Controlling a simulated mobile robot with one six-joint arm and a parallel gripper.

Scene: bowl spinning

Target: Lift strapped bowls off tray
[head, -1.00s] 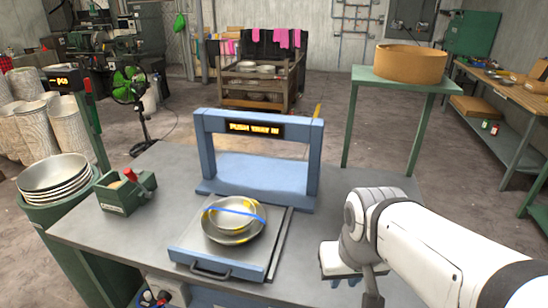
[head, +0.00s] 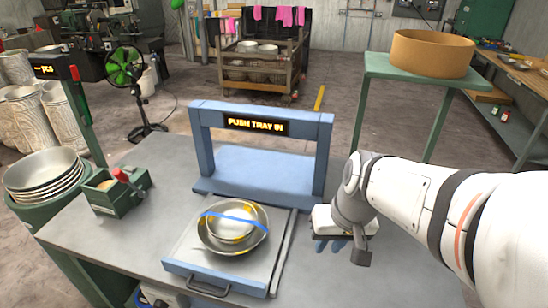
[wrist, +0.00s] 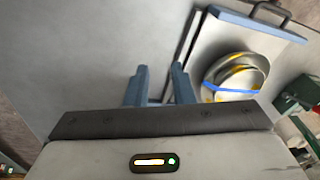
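Nested metal bowls (head: 245,240) with yellow patches sit on the sliding tray (head: 185,249), held by a blue strap (head: 233,218) across the top. They also show at the right in the wrist view (wrist: 244,62). The tray lies pulled out in front of the blue frame (head: 201,150), whose sign reads PUSH TRAY IN. My gripper (head: 331,244) is right of the tray, above the table and apart from the bowls. In the wrist view its two blue fingers (wrist: 159,85) stand apart with nothing between them.
A green box with a red-knobbed lever (head: 120,192) stands on the table's left. A green bin of stacked bowls (head: 45,175) is beyond the left edge. A green stand (head: 418,82) holds a tan round container (head: 432,53) behind right.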

